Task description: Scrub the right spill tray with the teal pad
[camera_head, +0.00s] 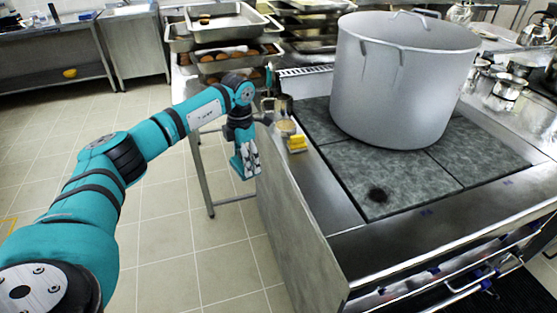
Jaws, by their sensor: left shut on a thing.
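My left gripper (250,158) hangs just left of the cooktop, beside the upper edge of a grey upright panel. It is shut on what looks like the teal pad (238,166), which is hard to tell from my teal arm. The cooktop has several grey-green mottled slabs. A dark round stain (377,195) lies on the front slab (400,172). A slab lies at the right (490,150); I cannot tell which surface is the right spill tray. My right gripper is not in view.
A large steel stockpot (400,90) stands on the rear slabs. A yellow sponge (297,143) and small containers (284,106) sit at the cooktop's left edge. The grey panel (295,245) stands along its left side. Trays of food (228,58) are stacked behind.

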